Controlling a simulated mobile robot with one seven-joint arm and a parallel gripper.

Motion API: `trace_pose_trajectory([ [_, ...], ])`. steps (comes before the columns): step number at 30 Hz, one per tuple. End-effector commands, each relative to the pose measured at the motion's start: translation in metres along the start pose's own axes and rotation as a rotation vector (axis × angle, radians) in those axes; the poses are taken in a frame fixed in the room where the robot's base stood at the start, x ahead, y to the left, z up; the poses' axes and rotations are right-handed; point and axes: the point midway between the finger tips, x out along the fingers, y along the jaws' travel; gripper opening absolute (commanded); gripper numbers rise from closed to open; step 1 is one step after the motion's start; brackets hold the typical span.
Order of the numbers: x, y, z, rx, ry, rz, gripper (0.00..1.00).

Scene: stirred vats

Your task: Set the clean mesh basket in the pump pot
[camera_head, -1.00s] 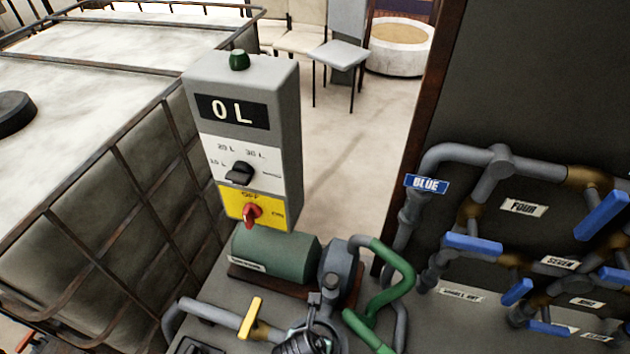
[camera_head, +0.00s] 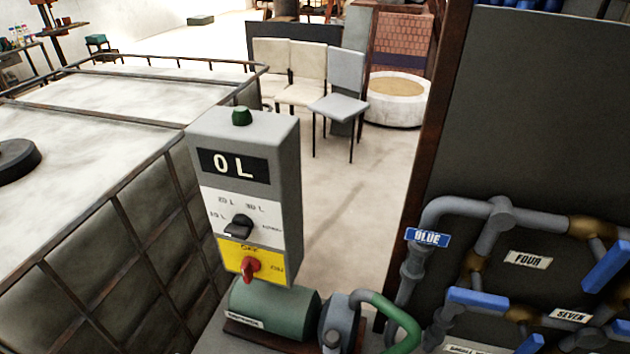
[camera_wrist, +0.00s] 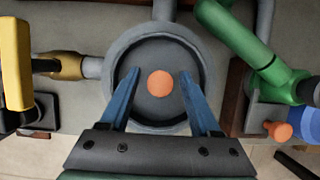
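In the wrist view the pump pot (camera_wrist: 112,85) is a round grey vessel with a dark inside. A round orange knob or disc (camera_wrist: 160,83) shows at its middle; whether it belongs to a mesh basket cannot be told. My gripper (camera_wrist: 159,72) has blue fingers, apart on either side of the orange disc and not visibly touching it. I cannot tell its height above the pot. A second orange knob (camera_wrist: 283,130) on a blue part shows at the right. No mesh is clearly visible. The pot and gripper are outside the head view.
A grey control box (camera_head: 245,150) reading "0 L" stands above the green pump motor (camera_head: 275,308). A caged tank (camera_head: 90,120) is at left, blue-handled valves (camera_head: 478,298) at right. Near the pot are a yellow valve handle (camera_wrist: 15,65) and a green pipe (camera_wrist: 240,40).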

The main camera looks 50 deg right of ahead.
Motion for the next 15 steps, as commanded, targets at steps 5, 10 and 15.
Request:
trace_pose_trajectory([
  [5, 0.0, 0.0, 0.0, 0.0, 0.001, 0.0, 0.65],
  [10, -0.004, 0.0, 0.002, 0.0, 0.0, -0.001, 0.65],
  [15, -0.021, 0.0, 0.003, -0.001, -0.001, 0.0, 0.65],
])
